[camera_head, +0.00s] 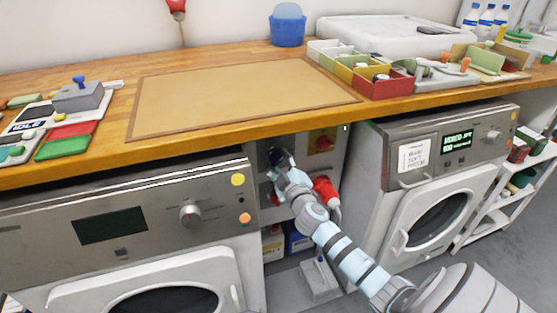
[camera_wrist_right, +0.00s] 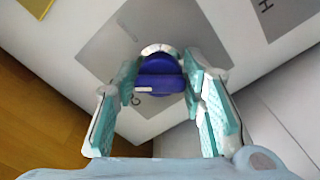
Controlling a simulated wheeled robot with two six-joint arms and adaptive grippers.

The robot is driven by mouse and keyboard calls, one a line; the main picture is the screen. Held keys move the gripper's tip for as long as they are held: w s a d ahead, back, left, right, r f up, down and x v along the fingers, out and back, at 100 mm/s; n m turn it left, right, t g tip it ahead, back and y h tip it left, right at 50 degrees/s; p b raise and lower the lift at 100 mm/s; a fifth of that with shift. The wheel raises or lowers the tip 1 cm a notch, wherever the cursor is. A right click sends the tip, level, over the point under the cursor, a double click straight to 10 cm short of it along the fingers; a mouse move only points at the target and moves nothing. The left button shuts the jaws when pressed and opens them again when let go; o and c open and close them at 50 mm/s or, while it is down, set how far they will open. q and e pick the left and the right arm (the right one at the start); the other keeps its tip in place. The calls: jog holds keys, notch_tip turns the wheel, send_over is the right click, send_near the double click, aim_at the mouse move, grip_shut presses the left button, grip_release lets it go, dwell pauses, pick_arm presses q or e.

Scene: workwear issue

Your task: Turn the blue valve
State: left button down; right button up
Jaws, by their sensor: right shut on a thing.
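The blue valve (camera_wrist_right: 160,78) is a round knob with a raised grip bar and a white mark, set on a grey plate (camera_wrist_right: 120,45) of a pale panel. In the right wrist view, my right gripper (camera_wrist_right: 161,66) has one teal-padded finger on each side of the valve and is shut on it. In the head view, the right gripper (camera_head: 281,165) reaches under the worktop to the panel between the two washing machines. It hides most of the valve (camera_head: 275,155) there. My left gripper is in neither view.
A red knob (camera_head: 324,143) and a red plug-like part (camera_head: 326,189) are close to the right gripper. The wooden worktop (camera_head: 230,52) overhangs from above. Washing machines stand at left (camera_head: 150,250) and right (camera_head: 400,190).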

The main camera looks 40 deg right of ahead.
jog(key=n, duration=0.2)
jog(key=shift+r+n+p, duration=0.1)
jog(key=shift+n+p, duration=0.3)
jog(key=n+p, duration=0.1)
jog(key=n, duration=0.2)
jog(key=shift+n, duration=0.4)
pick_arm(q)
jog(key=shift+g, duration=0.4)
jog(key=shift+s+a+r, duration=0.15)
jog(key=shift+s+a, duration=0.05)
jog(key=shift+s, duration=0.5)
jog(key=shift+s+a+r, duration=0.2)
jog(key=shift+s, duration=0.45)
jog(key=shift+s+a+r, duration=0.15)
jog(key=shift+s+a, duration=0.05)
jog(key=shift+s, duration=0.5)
pick_arm(e)
jog(key=shift+n, duration=0.7)
jog(key=o, duration=1.2)
jog(key=shift+c, duration=0.2)
jog(key=v, duration=1.2)
